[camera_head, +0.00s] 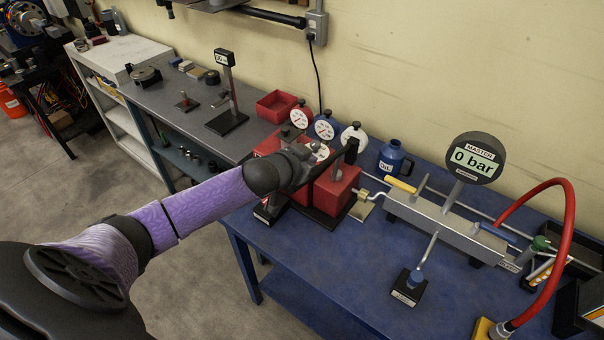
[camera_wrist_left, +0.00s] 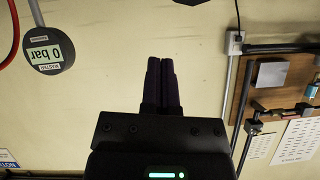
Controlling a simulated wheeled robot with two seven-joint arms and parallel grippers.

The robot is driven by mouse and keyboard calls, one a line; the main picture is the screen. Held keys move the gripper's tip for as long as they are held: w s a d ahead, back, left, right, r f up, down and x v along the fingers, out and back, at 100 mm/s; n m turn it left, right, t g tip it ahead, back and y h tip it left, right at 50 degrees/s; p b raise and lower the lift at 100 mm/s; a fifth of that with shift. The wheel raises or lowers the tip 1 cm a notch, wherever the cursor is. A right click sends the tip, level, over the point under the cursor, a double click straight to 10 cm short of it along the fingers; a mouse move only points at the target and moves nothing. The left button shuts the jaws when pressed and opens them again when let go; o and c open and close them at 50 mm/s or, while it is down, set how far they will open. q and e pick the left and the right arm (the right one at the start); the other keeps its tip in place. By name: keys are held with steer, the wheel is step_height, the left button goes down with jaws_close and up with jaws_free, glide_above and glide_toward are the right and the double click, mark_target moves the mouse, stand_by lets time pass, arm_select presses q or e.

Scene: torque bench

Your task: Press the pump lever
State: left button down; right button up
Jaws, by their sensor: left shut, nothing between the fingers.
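A grey pump body (camera_head: 450,212) lies along the blue bench. A yellow-handled bar (camera_head: 400,186), which looks like the pump lever, sits at its left end. A round master gauge (camera_head: 474,158) above the pump reads 0 bar; it also shows in the left wrist view (camera_wrist_left: 48,48). My left gripper (camera_head: 350,152) is in front of the dials, to the left of the yellow handle and apart from it. Its fingers are together and empty in the left wrist view (camera_wrist_left: 160,64), facing the wall. My right gripper is not seen.
Red dial units (camera_head: 330,192) stand under and beside my left gripper. A blue bottle (camera_head: 393,158) stands behind the yellow handle. A red hose (camera_head: 570,235) arches at the right. A small black stand (camera_head: 408,288) is at the front; the blue bench front-left is clear.

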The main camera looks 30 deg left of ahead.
arm_select(q)
steer(key=f, duration=0.2)
steer(key=s+a+f, duration=0.1)
steer(key=shift+f, duration=0.4)
